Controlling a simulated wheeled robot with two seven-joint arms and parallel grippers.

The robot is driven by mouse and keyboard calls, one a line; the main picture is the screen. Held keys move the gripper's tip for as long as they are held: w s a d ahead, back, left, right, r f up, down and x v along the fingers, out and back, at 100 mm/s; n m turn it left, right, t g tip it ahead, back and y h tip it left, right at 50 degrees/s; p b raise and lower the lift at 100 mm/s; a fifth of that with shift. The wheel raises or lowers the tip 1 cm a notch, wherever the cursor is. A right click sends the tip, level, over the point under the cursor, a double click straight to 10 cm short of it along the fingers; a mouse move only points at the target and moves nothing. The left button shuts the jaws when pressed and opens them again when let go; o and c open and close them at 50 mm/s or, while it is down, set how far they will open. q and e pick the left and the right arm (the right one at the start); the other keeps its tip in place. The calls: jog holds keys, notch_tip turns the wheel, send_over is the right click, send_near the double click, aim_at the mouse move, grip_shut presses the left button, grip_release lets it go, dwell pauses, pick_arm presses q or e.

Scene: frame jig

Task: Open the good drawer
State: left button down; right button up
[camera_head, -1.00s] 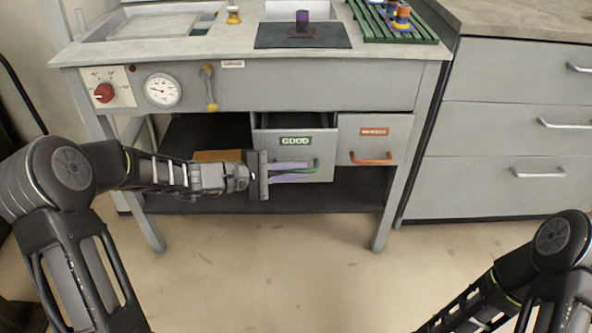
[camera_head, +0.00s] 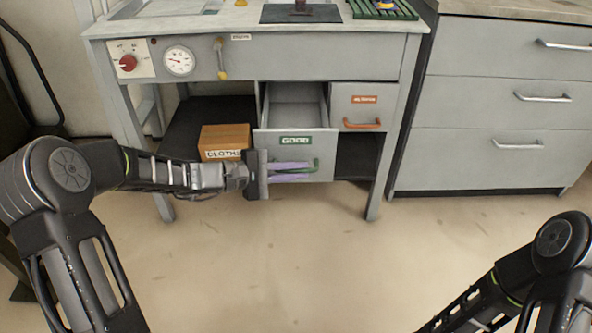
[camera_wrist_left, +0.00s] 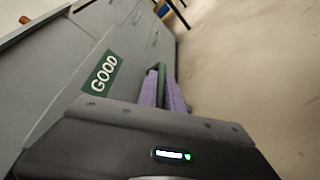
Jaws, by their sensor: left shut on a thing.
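The good drawer (camera_head: 264,144) is grey with a green GOOD label and is pulled well out of the bench, so its empty-looking inside shows. Its green handle (camera_head: 316,165) is between the purple fingers of my left gripper (camera_head: 292,171), which is shut on it. In the left wrist view the fingers (camera_wrist_left: 163,92) close around the green handle (camera_wrist_left: 161,80), beside the GOOD label (camera_wrist_left: 104,73). My right gripper is out of view; only part of my right arm shows at the lower right.
The drawer with an orange label and orange handle (camera_head: 362,123) is shut, right of the good drawer. A brown box marked CLOTHS (camera_head: 225,138) sits on the lower shelf (camera_head: 187,150). A grey cabinet (camera_head: 490,155) stands to the right. The floor in front is clear.

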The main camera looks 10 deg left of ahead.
pick_arm(q)
jog(key=c, duration=1.8)
grip_release()
jog(key=shift+o, duration=0.2)
jog(key=p+v, duration=0.2)
jog(key=v, duration=0.6)
jog(key=shift+p, duration=0.3)
jog(key=shift+f, duration=0.1)
